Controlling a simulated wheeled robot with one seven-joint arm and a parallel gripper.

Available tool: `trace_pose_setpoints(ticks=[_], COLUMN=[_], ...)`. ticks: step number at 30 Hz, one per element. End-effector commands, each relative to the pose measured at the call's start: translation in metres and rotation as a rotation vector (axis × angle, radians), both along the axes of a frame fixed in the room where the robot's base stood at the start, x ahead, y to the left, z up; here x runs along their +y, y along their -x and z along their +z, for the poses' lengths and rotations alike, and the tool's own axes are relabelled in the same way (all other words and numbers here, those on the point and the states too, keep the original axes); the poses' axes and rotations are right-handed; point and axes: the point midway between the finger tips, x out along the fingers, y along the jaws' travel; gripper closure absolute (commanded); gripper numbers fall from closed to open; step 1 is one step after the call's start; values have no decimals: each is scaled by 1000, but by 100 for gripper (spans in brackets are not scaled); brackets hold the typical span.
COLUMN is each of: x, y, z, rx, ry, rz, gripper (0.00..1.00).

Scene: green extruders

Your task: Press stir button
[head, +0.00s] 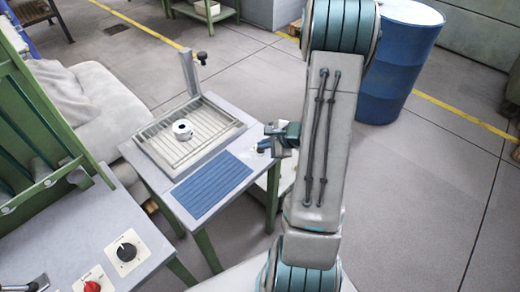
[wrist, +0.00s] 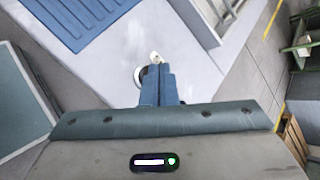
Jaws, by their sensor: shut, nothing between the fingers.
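My gripper (head: 262,147) is shut and empty at the right edge of a small grey table (head: 227,113). In the wrist view its closed fingers (wrist: 158,72) point at the tabletop, just in front of a small pale knob-like part (wrist: 154,56). A round part with a dark rim (wrist: 139,76) shows partly beside the fingers. One of these may be the stir button; no label is readable. The fingers hide part of both, and I cannot tell whether they touch.
The table holds a blue ribbed mat (head: 210,184) and a slatted tray (head: 152,131) with a white round piece (head: 182,129). A post (head: 190,75) rises behind. A panel at lower left has a black knob (head: 127,251) and a red knob (head: 92,286). A blue barrel (head: 397,60) stands right.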

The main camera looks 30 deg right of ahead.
Motion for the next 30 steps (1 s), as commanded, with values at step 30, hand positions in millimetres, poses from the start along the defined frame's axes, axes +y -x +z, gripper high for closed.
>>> trace_pose_setpoints(ticks=[30], x=[0], y=[0], z=[61], rx=[-1], ry=[-1], rz=[0], gripper=[100])
